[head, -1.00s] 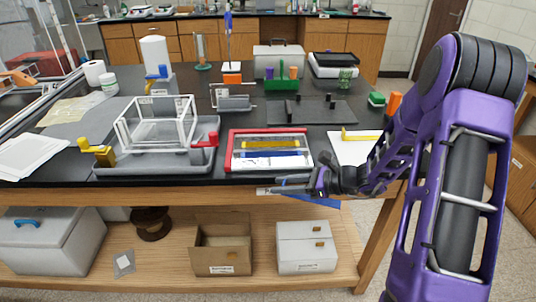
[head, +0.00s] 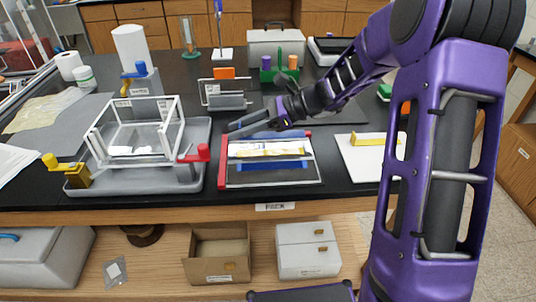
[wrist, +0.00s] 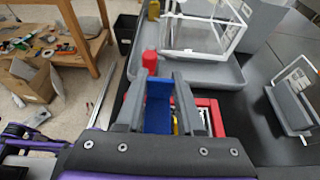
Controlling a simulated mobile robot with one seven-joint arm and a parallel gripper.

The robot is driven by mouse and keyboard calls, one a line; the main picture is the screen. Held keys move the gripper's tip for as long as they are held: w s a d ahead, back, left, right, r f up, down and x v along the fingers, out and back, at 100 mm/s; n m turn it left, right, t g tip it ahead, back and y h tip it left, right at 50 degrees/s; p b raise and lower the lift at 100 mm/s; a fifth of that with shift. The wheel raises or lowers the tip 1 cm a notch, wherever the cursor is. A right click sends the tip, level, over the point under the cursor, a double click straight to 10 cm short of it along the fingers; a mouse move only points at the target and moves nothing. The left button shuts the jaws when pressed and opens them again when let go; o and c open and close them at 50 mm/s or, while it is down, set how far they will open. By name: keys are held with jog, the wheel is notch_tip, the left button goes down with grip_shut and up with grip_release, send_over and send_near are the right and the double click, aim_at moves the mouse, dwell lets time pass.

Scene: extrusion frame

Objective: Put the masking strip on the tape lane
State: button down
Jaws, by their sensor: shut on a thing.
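My gripper (head: 250,122) is above the back edge of a red-edged frame on the bench. It is shut on a flat blue strip, the masking strip, which shows between the fingers in the wrist view (wrist: 158,104). In the head view a blue edge of it (head: 290,134) shows just below the gripper. The red-edged frame (head: 222,172) holds a yellow-and-white band and, nearer the front, a blue band (head: 275,165). I cannot tell for certain which band is the tape lane. The held strip looks apart from the blue band.
Left of the frame, a clear box (head: 135,130) stands in a grey tray (head: 205,130) with red and yellow clamps. A white board with a yellow bar (head: 375,140) lies to the right. A small grey holder (head: 225,100) stands behind. The bench's front edge is clear.

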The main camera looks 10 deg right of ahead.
notch_tip(320, 180, down, 10)
jog(key=shift+r+b, duration=0.1)
jog(key=shift+b, duration=0.6)
jog(key=shift+f, duration=0.2)
jog(key=c, duration=0.5)
grip_release()
jog(key=shift+c, duration=0.2)
jog(key=shift+r, duration=0.1)
jog(key=shift+d+r, duration=0.15)
jog(key=p+v, duration=0.1)
jog(key=v, duration=1)
jog(key=shift+d, duration=0.35)
